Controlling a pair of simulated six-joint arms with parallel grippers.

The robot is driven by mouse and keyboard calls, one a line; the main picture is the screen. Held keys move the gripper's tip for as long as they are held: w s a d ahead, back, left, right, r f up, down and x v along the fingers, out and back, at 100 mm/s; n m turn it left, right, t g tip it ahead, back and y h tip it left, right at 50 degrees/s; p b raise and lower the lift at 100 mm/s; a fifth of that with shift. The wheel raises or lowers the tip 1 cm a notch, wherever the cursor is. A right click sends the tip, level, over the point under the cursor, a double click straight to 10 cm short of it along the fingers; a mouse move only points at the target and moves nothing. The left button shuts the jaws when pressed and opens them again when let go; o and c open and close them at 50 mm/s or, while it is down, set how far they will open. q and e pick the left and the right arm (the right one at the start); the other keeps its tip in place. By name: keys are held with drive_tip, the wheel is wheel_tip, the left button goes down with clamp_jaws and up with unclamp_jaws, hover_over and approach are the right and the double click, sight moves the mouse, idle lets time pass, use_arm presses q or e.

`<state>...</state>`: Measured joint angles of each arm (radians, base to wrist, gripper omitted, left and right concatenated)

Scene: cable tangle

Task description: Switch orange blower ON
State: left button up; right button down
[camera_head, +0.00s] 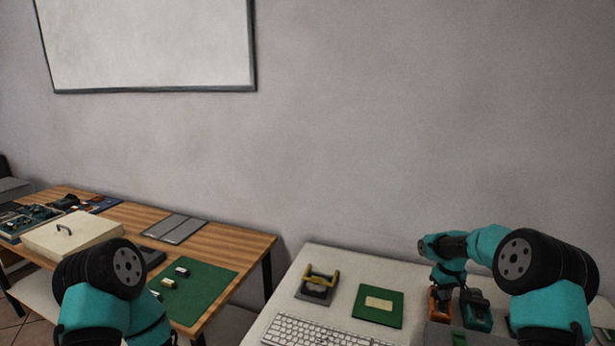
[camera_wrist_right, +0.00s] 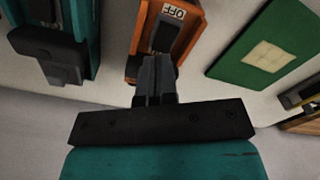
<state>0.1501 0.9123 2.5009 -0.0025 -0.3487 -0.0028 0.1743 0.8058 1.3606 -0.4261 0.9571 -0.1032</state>
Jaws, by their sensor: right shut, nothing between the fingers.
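The orange blower (camera_wrist_right: 141,39) is in the upper middle of the right wrist view. A white label reading OFF (camera_wrist_right: 174,11) appears upside down on it, beside a dark switch recess (camera_wrist_right: 165,36). In the head view the orange blower (camera_head: 434,307) stands on the white table at the right, partly hidden under my right arm. My right gripper (camera_wrist_right: 157,62) is shut and empty, its fingertips at the dark switch area of the blower. Whether they touch it I cannot tell. Only links of my left arm show at lower left; its gripper is out of view.
A teal device (camera_head: 477,311) stands close beside the blower; it also shows in the right wrist view (camera_wrist_right: 78,35). A green board (camera_head: 378,305), a yellow-handled block (camera_head: 318,285) and a keyboard (camera_head: 315,332) lie to the left. A wooden table (camera_head: 230,240) stands farther left.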

sight(441, 302)
drive_tip(key=shift+f, duration=0.35)
drive_tip(key=shift+r, duration=0.1)
idle(0.3)
wheel_tip(441, 302, up, 7)
idle(0.9)
drive_tip(key=shift+a, duration=0.1)
